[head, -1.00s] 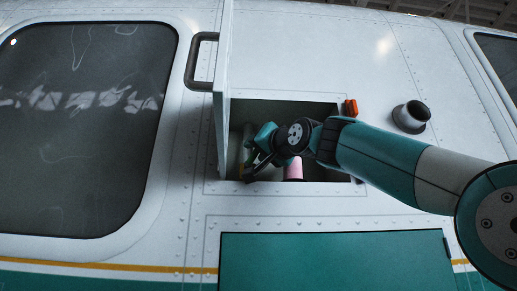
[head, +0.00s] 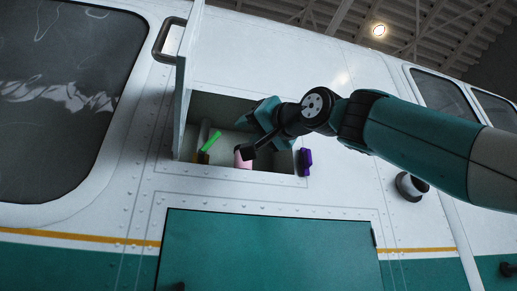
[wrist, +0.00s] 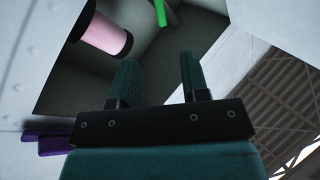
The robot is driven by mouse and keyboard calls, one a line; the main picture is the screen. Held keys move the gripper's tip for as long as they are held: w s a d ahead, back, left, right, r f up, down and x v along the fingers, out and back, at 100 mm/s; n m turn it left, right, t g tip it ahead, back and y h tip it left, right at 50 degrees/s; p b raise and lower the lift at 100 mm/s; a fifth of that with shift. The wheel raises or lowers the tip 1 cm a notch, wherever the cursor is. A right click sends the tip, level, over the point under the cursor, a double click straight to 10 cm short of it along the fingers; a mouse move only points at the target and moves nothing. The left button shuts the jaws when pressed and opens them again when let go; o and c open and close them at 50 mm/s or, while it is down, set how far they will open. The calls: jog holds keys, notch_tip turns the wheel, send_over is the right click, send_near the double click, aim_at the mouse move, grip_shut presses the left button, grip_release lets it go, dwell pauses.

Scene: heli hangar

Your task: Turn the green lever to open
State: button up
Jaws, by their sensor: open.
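The green lever (head: 211,141) is a short bright green bar in the left part of an open compartment in the aircraft's side. It leans up to the right. Part of it also shows at the top edge of the wrist view (wrist: 161,12). My gripper (head: 259,132) is at the compartment opening, right of the lever and apart from it. In the wrist view its two teal fingers (wrist: 157,78) are spread with nothing between them. The lever lies beyond the fingertips there.
A pink cylinder (head: 243,160) stands in the compartment near my gripper; it also shows in the wrist view (wrist: 104,32). The open door (head: 186,85) with a dark handle bounds the left side. A purple latch (head: 306,161) is at the right edge. A round fitting (head: 411,187) protrudes further right.

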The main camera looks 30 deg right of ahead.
jog(key=shift+v, duration=1.1)
jog(key=shift+r, duration=0.1)
